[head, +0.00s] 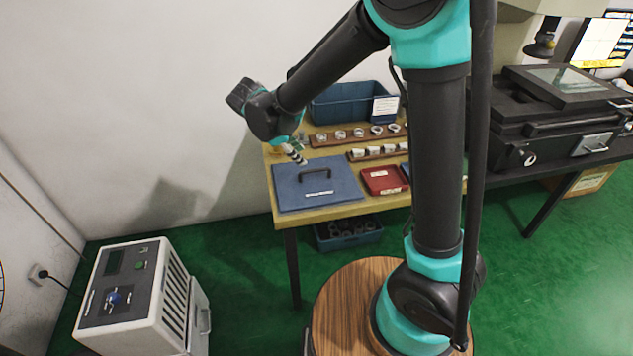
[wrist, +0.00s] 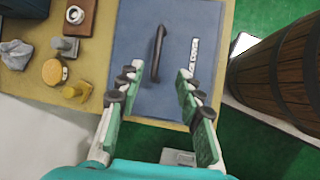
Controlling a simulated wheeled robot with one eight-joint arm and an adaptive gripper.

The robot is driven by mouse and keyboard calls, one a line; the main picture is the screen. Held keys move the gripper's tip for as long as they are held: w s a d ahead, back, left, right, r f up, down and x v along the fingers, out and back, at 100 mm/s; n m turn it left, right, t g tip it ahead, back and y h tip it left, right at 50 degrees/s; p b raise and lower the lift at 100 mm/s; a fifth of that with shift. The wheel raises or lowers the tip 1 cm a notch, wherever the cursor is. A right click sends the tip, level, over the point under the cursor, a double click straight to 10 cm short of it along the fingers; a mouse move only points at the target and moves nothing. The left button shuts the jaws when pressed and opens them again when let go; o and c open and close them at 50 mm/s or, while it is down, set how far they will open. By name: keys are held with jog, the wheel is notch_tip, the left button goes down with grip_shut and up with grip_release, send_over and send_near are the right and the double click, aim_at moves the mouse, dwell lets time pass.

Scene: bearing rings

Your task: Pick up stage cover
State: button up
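The stage cover (head: 333,190) is a flat blue-grey plate with a dark bar handle and a white label, lying on the left part of the yellow-topped table. In the wrist view, the cover (wrist: 205,75) fills the middle, with its handle (wrist: 157,53) running lengthwise. My gripper (wrist: 157,78) is open and empty, its two fingers spread on either side of the handle's near end. In the head view, my gripper (head: 301,160) is above the cover's far edge, left of the handle. It appears apart from the handle.
A red tray (head: 384,181), wooden racks of rings (head: 357,135) and a blue bin (head: 350,103) share the table (head: 318,214). Small brass and metal parts (wrist: 54,72) lie beside the cover in the wrist view. A grey-white box unit (head: 135,295) stands on the floor at left.

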aim_at(315, 170)
jog(key=x, duration=0.7)
jog(key=shift+d+f, duration=0.15)
jog(key=shift+f, duration=0.05)
jog(key=shift+a+x, duration=0.2)
jog(key=shift+x, duration=2.45)
jog(key=shift+w, duration=0.2)
grip_shut()
